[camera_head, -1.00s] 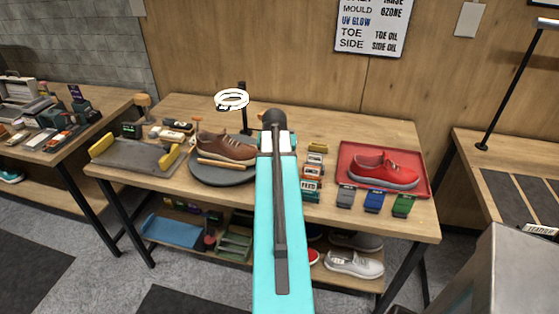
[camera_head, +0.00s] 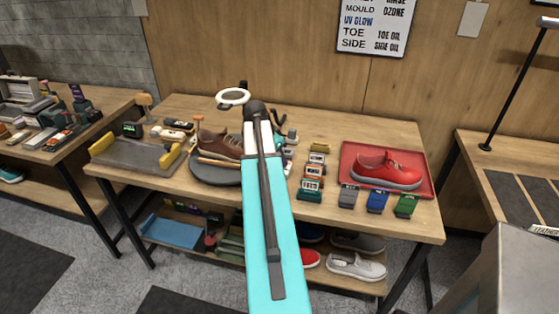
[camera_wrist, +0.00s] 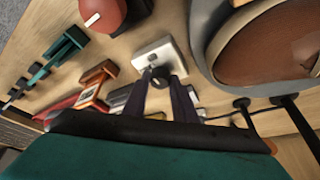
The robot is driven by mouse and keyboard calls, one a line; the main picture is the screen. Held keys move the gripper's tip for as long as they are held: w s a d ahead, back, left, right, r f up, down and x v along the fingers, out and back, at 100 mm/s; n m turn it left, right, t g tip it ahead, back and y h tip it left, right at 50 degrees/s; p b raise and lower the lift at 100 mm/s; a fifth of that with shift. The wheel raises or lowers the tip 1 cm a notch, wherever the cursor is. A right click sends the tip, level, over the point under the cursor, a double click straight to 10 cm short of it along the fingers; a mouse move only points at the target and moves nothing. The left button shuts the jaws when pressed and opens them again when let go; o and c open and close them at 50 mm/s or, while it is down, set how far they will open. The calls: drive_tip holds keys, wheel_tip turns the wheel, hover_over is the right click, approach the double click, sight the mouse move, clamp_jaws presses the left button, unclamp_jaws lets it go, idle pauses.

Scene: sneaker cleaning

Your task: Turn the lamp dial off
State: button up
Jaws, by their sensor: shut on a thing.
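The lamp is a ring (camera_head: 233,97) on a dark post at the back of the middle table. The ring looks dull white, without glow. The lamp dial (camera_wrist: 159,76) is a small dark knob on a white block (camera_wrist: 152,53), seen in the wrist view. My gripper (camera_wrist: 160,86) has its two dark fingers at the dial and is shut on it. In the head view my arm covers the dial, and the gripper is mostly hidden behind the arm.
A brown shoe (camera_head: 217,145) sits on a round dark turntable (camera_head: 213,174) left of my arm. Several small bottles (camera_head: 312,178) stand to the right. A red shoe (camera_head: 385,168) lies in a red tray (camera_head: 421,184) farther right.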

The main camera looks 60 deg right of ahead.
drive_tip(key=shift+m, duration=0.7)
drive_tip(key=shift+g, duration=0.3)
drive_tip(key=o, duration=1)
drive_tip(key=shift+y, duration=0.3)
drive_tip(key=shift+o, duration=0.2)
drive_tip(key=shift+w+r, duration=0.1)
drive_tip(key=b+v, duration=0.2)
drive_tip(key=v, duration=1.1)
drive_tip(key=shift+a+r+b, duration=0.2)
drive_tip(key=shift+b, duration=0.15)
drive_tip(key=shift+r, duration=0.15)
